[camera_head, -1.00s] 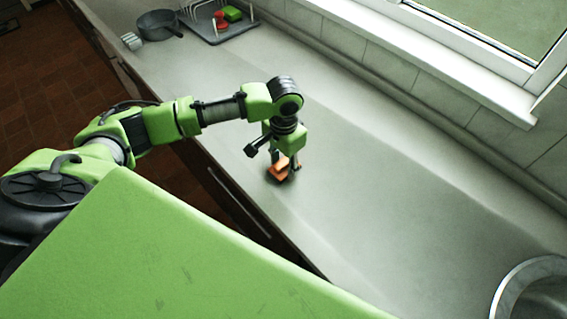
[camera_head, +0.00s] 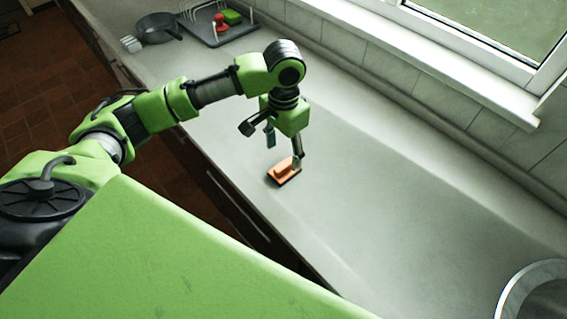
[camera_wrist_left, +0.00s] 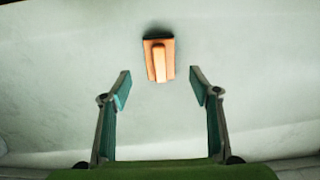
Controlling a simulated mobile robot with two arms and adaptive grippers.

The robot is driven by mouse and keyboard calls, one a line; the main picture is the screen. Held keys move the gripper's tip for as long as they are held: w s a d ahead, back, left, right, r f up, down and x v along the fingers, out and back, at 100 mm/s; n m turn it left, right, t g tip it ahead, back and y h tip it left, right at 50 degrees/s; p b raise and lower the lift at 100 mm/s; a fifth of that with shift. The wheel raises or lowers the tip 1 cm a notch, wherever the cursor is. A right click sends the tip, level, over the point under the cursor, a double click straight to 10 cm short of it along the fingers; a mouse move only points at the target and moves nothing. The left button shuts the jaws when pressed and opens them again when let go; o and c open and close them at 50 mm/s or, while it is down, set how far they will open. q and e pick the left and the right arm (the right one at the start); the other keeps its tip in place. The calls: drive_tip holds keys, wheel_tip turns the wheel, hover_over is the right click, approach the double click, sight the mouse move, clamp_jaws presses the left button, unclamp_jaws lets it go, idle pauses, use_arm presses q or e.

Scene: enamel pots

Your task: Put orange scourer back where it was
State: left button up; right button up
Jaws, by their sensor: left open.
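The orange scourer (camera_head: 283,173) lies on the grey countertop near its front edge. It has a raised grip along its middle and a dark underside. My left gripper (camera_head: 284,150) is open and empty just above the scourer, pointing down. In the left wrist view the scourer (camera_wrist_left: 158,60) lies beyond the two spread fingertips (camera_wrist_left: 160,82), centred between them and apart from both. My right gripper is in neither view.
A dark tray (camera_head: 236,36) with a wire rack, a red item (camera_head: 220,22) and a green item (camera_head: 232,16) stands at the far end. A grey pan (camera_head: 158,28) is beside it. A round metal rim (camera_head: 512,290) shows at lower right. The middle of the counter is clear.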

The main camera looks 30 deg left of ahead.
sight(284, 166)
use_arm(q)
drive_tip(key=shift+r, duration=2.2)
drive_tip(key=shift+f, duration=0.1)
